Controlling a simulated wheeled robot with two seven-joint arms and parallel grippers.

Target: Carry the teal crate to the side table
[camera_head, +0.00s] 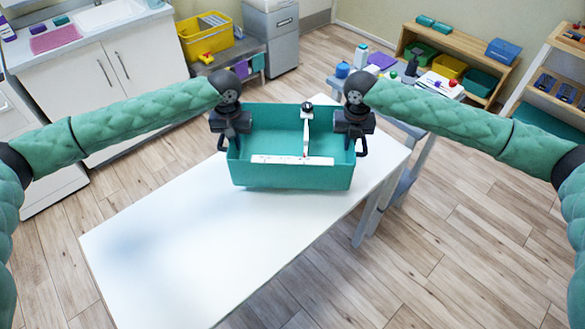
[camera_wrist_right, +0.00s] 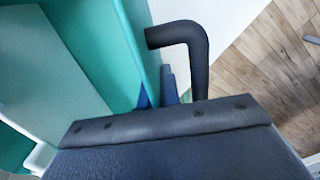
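The teal crate (camera_head: 290,176) is level at the far right end of a white-topped table (camera_head: 200,260); I cannot tell whether its base touches the top. It has black end handles and holds a white bar and a white upright piece with a dark knob. My left gripper (camera_head: 231,137) is at its left end; its fingers are too small to read. My right gripper (camera_head: 355,137) is at the right end. In the right wrist view, its blue fingertips (camera_wrist_right: 158,92) sit close on either side of the crate wall (camera_wrist_right: 136,40), beside the black handle (camera_wrist_right: 200,60). Which table is the side table is unclear.
A low table (camera_head: 402,84) with bottles and small items stands behind the crate at right. A grey bench (camera_head: 248,50) with a yellow bin (camera_head: 205,42) is at back left, next to a sink cabinet (camera_head: 150,50). Wood floor at right is clear.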

